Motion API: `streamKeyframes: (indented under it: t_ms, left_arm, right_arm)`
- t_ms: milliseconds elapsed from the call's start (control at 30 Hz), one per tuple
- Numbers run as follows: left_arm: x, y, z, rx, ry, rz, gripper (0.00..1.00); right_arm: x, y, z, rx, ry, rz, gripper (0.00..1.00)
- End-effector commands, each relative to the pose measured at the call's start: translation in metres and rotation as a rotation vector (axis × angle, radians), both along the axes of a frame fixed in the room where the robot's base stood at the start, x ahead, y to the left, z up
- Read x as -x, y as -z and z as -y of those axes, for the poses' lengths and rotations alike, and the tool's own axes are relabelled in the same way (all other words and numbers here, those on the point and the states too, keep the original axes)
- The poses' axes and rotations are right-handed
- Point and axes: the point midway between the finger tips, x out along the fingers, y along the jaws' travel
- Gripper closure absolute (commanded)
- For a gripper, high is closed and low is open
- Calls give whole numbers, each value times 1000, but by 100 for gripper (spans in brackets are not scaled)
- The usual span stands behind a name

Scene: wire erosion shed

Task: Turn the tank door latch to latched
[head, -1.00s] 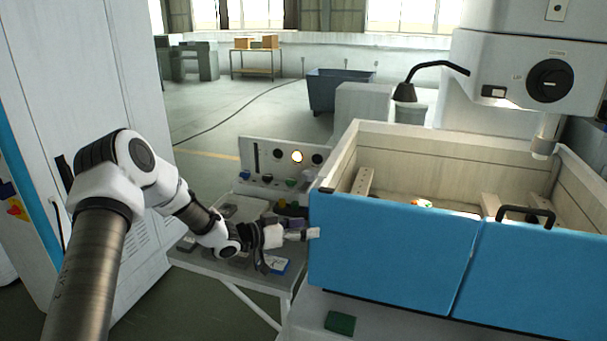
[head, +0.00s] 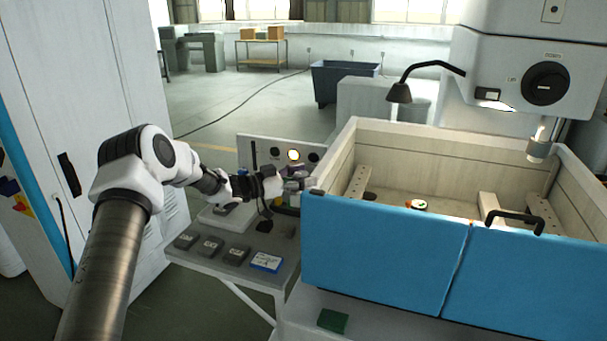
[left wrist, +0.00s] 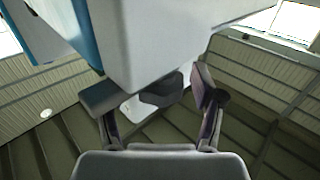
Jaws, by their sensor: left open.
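The tank (head: 440,170) has pale walls and two blue door panels (head: 385,250) along its front. A black bar handle (head: 515,217) sits on top of the right panel. My left gripper (head: 299,184) is at the tank's left front corner, beside the outside of the left wall. In the left wrist view the open left gripper (left wrist: 155,95) has a dark grey rounded part (left wrist: 160,90) between its fingers, below the pale tank wall (left wrist: 160,45). I cannot tell whether this part is the latch, or whether the fingers touch it. My right gripper is out of view.
A grey side table (head: 215,252) with several dark blocks and a blue-edged card (head: 266,262) stands left of the tank. A panel with a lit lamp (head: 293,155) rises behind it. A tall white cabinet (head: 100,110) stands at the left.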

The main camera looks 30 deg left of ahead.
Motion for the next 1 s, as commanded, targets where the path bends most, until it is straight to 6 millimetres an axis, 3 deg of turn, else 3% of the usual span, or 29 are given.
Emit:
streamKeyframes:
  t_ms: [133,300,667,1000]
  left_arm:
    - [0,0,0,0,-1,0,32]
    - [0,0,0,0,0,0,92]
    - [0,0,0,1,-20,0,93]
    - [1,3,1,2,-183,0,93]
  right_arm:
    - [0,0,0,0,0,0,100]
    - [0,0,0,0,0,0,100]
    - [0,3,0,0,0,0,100]
    - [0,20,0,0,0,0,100]
